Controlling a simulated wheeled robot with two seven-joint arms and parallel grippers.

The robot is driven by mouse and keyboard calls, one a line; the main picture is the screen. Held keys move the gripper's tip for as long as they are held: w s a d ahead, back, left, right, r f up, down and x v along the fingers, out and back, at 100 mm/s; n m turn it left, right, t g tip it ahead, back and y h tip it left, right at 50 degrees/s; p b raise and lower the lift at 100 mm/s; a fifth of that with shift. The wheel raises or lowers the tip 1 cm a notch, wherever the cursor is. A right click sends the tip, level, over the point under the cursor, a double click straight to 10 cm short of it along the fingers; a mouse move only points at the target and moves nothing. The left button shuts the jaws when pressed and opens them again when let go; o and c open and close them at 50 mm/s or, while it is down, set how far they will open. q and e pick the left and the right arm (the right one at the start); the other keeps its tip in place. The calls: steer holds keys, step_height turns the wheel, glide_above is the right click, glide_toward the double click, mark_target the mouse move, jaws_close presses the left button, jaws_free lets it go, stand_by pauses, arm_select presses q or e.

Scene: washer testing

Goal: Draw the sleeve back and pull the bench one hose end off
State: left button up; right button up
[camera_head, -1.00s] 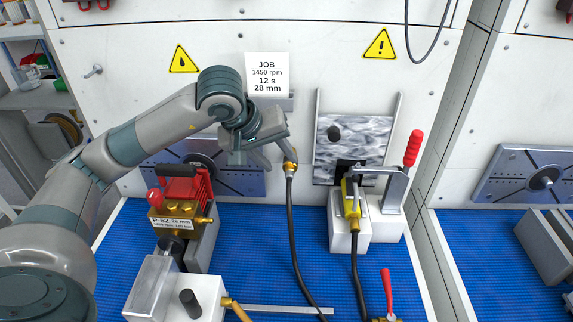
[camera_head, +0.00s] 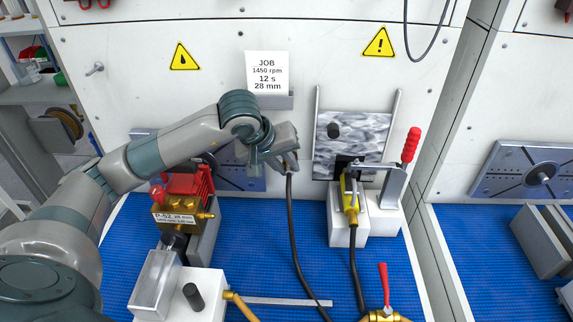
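A black hose (camera_head: 293,225) rises from the blue bench mat to its upper end by the back wall. The hose end's brass fitting is hidden behind my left gripper (camera_head: 284,163). The gripper is right at the top of this hose, its fingers overlapping the fitting's place. I cannot tell whether the fingers touch or close on the fitting, or where the sleeve sits. My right gripper is not in view.
A brass and red pump (camera_head: 183,205) labelled P-52 stands to the left. A clamp with a red handle (camera_head: 411,146) and a yellow-gripped part (camera_head: 349,198) stands to the right. A job card (camera_head: 267,72) hangs above. A second black hose (camera_head: 357,270) runs down on the right.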

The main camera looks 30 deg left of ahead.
arm_select(q)
steer(key=shift+s+d+f+b, duration=0.2)
steer(key=shift+s+b, duration=0.05)
steer(key=shift+b, duration=0.15)
jaws_close()
steer(key=shift+s+d, duration=0.1)
steer(key=shift+s, duration=0.15)
steer(key=shift+s+d+f, duration=0.1)
steer(key=shift+s, duration=0.15)
steer(key=s, duration=0.1)
steer(key=s+d+b, duration=0.1)
steer(key=s, duration=0.1)
steer(key=shift+s+d+r+b, duration=0.2)
steer(key=shift+s+d+b, duration=0.1)
stand_by(0.7)
steer(key=shift+r, duration=0.1)
stand_by(0.4)
